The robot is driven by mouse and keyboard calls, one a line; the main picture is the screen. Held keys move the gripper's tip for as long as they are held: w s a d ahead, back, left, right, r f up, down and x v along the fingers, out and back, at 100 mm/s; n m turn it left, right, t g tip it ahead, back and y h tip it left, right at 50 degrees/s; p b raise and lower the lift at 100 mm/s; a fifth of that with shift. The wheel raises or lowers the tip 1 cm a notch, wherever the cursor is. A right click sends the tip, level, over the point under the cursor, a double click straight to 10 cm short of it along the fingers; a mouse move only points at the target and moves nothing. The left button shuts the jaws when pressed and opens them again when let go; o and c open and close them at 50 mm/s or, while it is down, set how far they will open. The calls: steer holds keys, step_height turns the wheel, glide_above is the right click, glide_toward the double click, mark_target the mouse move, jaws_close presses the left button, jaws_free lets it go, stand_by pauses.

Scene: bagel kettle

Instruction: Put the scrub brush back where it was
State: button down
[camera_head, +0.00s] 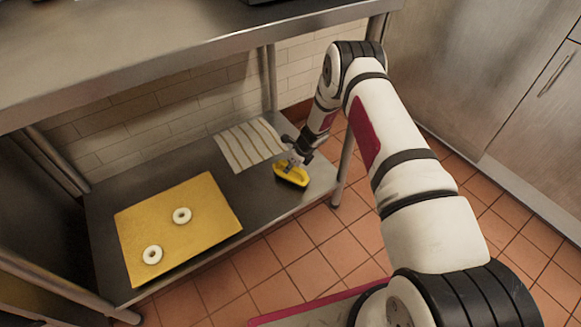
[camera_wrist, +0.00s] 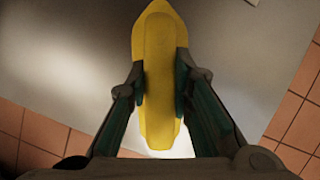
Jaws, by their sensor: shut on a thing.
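The yellow scrub brush (camera_head: 291,174) is at the right end of the lower metal shelf (camera_head: 262,206) in the head view. In the wrist view the yellow brush (camera_wrist: 158,70) lies lengthwise between the two fingers. My gripper (camera_head: 297,158) is shut on it, with one finger on each long side; the grip also shows in the wrist view (camera_wrist: 160,90). The brush is at or close above the shelf surface; I cannot tell whether it touches. Its underside is hidden.
A striped cloth (camera_head: 248,145) lies left of the brush, near the tiled wall. A yellow board (camera_head: 205,239) with two white rings, one of them here (camera_head: 182,216), lies further left. A metal counter (camera_head: 180,45) hangs over the shelf. A table leg (camera_head: 345,165) stands right of the brush.

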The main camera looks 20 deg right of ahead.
steer(key=c, duration=1.4)
jaws_free()
steer(key=shift+c, duration=0.2)
steer(key=p+v, duration=0.4)
steer(key=v, duration=0.8)
steer(key=shift+s, duration=0.1)
